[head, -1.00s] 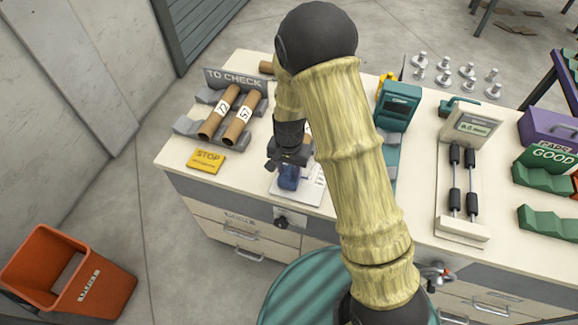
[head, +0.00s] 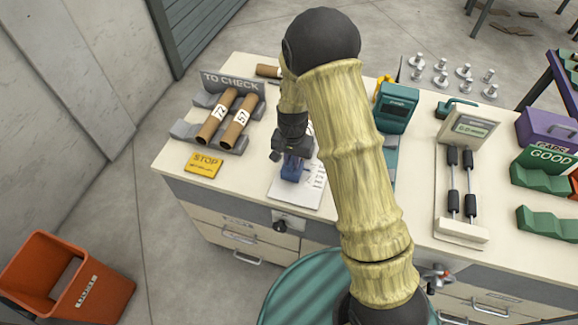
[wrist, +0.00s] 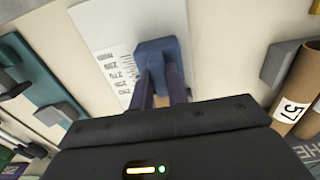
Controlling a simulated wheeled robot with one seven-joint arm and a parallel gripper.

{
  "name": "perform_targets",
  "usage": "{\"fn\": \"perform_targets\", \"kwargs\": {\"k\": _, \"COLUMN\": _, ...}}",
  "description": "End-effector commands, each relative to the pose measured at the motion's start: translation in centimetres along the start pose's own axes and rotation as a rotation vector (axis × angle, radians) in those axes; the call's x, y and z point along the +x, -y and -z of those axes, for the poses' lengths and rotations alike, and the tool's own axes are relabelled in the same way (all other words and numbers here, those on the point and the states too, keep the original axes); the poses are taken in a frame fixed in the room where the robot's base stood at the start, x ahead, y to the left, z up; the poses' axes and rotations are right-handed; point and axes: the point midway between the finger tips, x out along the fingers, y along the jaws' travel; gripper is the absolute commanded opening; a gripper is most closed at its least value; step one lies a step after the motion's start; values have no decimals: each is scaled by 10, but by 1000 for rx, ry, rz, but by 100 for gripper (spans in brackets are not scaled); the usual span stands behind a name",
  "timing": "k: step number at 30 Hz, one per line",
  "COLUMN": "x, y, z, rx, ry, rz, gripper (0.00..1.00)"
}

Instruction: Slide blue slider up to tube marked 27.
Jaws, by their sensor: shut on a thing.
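The blue slider (head: 292,171) stands on a white printed sheet (head: 312,200) near the bench's front edge. It also shows in the wrist view (wrist: 157,50), beside a column of printed marks too small to read. My gripper (head: 290,155) is shut on the slider from above, one finger on each side (wrist: 161,82). Two brown cardboard tubes lie on the grey rack at the left. The left tube (head: 217,116) has a label that is hard to read. The right tube (head: 236,124) is marked 57, and it also shows in the wrist view (wrist: 298,90).
The TO CHECK sign (head: 232,82) stands behind the tubes. A yellow STOP plate (head: 203,164) lies left of the sheet. A teal device (head: 396,106) and a gauge with rollers (head: 466,130) stand to the right. My arm hides part of the bench.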

Motion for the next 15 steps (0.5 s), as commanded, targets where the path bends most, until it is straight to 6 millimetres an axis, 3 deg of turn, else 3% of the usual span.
{"fn": "perform_targets", "kwargs": {"k": 10, "x": -1, "y": -2, "z": 6, "rx": 3, "ry": -7, "rz": 0, "gripper": 0}}
{"fn": "perform_targets", "kwargs": {"k": 11, "x": -2, "y": -3, "z": 7, "rx": 4, "ry": -7, "rz": 0, "gripper": 22}}
{"fn": "perform_targets", "kwargs": {"k": 12, "x": -2, "y": -4, "z": 7, "rx": 6, "ry": -7, "rz": 0, "gripper": 30}}
{"fn": "perform_targets", "kwargs": {"k": 13, "x": -1, "y": -4, "z": 8, "rx": 8, "ry": -6, "rz": 0, "gripper": 36}}
{"fn": "perform_targets", "kwargs": {"k": 15, "x": -1, "y": -6, "z": 8, "rx": 12, "ry": -4, "rz": -1, "gripper": 38}}
